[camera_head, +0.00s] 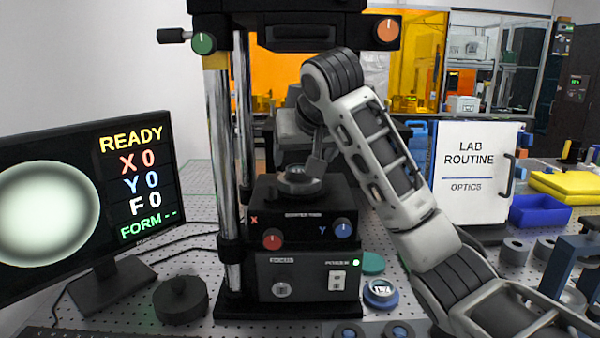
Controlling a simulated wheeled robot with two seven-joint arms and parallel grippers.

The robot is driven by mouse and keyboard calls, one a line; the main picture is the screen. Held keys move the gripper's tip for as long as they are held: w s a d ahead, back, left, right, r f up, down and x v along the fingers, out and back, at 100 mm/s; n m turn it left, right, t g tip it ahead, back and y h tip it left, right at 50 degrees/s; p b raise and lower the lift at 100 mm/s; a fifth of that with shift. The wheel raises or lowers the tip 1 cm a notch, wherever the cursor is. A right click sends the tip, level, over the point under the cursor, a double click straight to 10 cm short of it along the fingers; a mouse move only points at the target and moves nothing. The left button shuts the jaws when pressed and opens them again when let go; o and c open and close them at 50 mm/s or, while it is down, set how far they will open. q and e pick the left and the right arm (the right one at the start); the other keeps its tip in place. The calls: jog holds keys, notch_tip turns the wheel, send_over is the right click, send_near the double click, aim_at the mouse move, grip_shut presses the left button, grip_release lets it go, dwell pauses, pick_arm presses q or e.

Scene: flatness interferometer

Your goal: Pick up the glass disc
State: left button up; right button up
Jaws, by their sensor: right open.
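The interferometer's stage (262,205) is a black block with a red X knob and a blue Y knob. A small round piece (297,184), dark with a grey shiny top, sits on the stage; it may be the glass disc, but it is too small to be sure. My right gripper (316,172) is open just above and beside this piece, its fingers pointing down; I cannot tell whether they touch it. The far finger is partly hidden. A blue-ringed round piece (380,294) with a pale top lies on the table right of the base. My left gripper is not in view.
A monitor (90,205) reading READY stands at left. A round black piece (181,300) lies before the chrome post (224,150). A LAB ROUTINE sign (472,172), a blue bin (540,210) and grey rings (515,252) are at right. My right forearm covers the middle right.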

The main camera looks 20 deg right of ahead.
aim_at(300, 168)
jog(key=p+x, duration=0.1)
jog(key=x, duration=0.3)
jog(key=shift+w+f, duration=0.3)
jog(key=c, duration=1.1)
jog(key=shift+o, duration=0.2)
jog(key=shift+r, duration=0.2)
